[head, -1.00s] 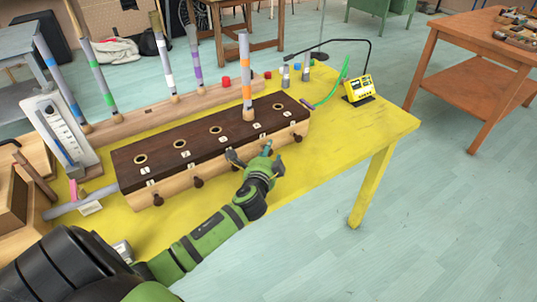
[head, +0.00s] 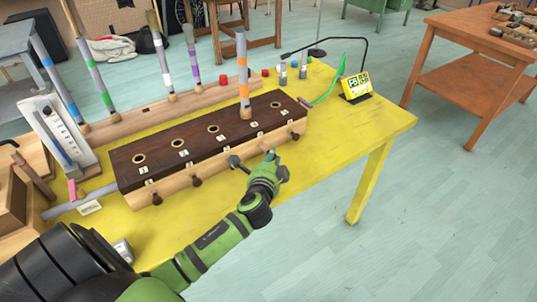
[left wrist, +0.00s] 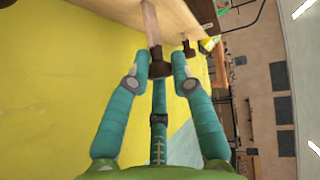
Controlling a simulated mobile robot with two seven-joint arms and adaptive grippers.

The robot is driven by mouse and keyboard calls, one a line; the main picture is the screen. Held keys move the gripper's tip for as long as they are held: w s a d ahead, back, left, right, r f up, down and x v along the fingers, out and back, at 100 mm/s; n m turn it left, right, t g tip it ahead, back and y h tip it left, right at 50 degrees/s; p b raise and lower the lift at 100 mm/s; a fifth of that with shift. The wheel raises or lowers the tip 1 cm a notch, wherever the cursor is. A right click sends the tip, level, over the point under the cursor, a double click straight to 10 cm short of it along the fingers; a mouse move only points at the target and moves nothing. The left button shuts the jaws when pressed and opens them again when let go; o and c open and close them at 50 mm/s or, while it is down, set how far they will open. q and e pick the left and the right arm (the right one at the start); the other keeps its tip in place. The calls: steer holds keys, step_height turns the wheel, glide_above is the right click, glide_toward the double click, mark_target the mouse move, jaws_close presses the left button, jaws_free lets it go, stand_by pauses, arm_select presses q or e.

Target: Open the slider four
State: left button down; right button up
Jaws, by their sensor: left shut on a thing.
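A long wooden box with a dark top (head: 190,148) lies on the yellow table. Small dark slider knobs stick out along its front, such as the two on the left (head: 157,198) (head: 197,181) and one at the right end (head: 295,135). My left gripper (head: 268,158) is at the front, at the fourth slider from the left. In the left wrist view its teal fingers (left wrist: 160,75) are shut on the dark knob (left wrist: 158,58). The knob's pale wooden bar (left wrist: 151,22) shows some length outside the box. My right gripper is not in view.
A tube with an orange band (head: 243,72) stands in the box's top near the right. More banded tubes stand on a wooden rail (head: 130,115) behind. A yellow device (head: 356,86) sits at the table's right end. The yellow table (head: 330,140) is clear right of my gripper.

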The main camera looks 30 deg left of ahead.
arm_select(q)
steer(key=c, duration=1.1)
jaws_free()
steer(key=shift+d, duration=0.1)
steer(key=shift+o, duration=0.2)
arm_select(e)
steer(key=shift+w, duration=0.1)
arm_select(q)
steer(key=v, duration=1.2)
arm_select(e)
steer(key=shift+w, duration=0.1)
